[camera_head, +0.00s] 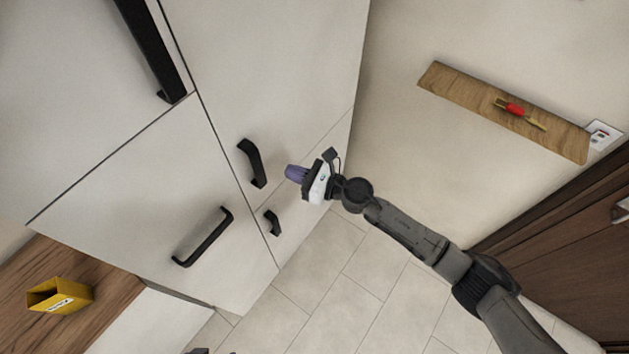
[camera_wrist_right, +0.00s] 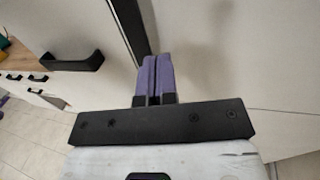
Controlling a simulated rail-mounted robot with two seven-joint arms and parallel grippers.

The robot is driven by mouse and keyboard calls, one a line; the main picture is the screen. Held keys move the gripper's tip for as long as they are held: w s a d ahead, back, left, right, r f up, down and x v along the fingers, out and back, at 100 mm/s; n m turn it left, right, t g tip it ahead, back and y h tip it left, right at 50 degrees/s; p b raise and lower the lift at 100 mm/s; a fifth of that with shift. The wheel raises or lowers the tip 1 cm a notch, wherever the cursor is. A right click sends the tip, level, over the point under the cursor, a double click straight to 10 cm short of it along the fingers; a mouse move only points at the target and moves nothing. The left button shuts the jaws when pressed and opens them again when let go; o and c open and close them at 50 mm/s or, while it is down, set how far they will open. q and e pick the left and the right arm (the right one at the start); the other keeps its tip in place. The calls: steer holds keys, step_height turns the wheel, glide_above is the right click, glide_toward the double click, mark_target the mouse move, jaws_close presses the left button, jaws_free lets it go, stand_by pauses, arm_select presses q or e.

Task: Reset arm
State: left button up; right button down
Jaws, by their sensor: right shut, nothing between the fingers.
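My right gripper (camera_head: 293,172) is in front of the tall white cabinet (camera_head: 280,60), just right of a short black vertical handle (camera_head: 252,163). Its purple fingers are together with nothing between them, as the right wrist view (camera_wrist_right: 154,78) also shows. In that view a dark vertical bar or gap stands right behind the fingertips, and whether they touch it cannot be told. My right arm reaches in from the lower right. My left gripper does not show clearly; only a small dark piece is at the bottom edge of the head view.
More black handles are on the cabinet, one lower left (camera_head: 203,237) and a small one (camera_head: 272,223) below the gripper. A wooden shelf (camera_head: 450,88) holds a red-and-brass item (camera_head: 515,109). A yellow box (camera_head: 60,295) sits on a wooden counter (camera_head: 110,300). The tiled floor (camera_head: 320,290) is clear.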

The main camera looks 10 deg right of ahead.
steer(key=s+a+v, duration=0.1)
steer(key=v, duration=0.5)
steer(key=w+d+r+m+t+h, duration=0.15)
steer(key=d+r+m+h, duration=0.35)
steer(key=m, duration=0.7)
steer(key=w+d+r+m+t+h, duration=0.1)
steer(key=d+m+t+h, duration=0.4)
steer(key=m, duration=0.6)
steer(key=w+d+r+m+g+h, duration=0.1)
steer(key=d+r+m+h, duration=0.2)
steer(key=m+h, duration=0.65)
steer(key=s+f+m+g+y, duration=0.2)
steer(key=s+f+m+g, duration=0.2)
steer(key=s+f, duration=0.55)
steer(key=s+f+m+g+y, duration=0.1)
steer(key=s+f+m+g, duration=0.3)
steer(key=s, duration=1.1)
steer(key=s+f+m+g+y, duration=0.2)
steer(key=s+f+m+g, duration=0.35)
steer(key=s, duration=0.65)
step_height(320, 180, up, 18)
steer(key=n+t+p, duration=0.1)
steer(key=p, duration=1.7)
steer(key=shift+w+d+p, duration=0.25)
steer(key=shift+d+p, duration=0.15)
steer(key=shift+d, duration=0.05)
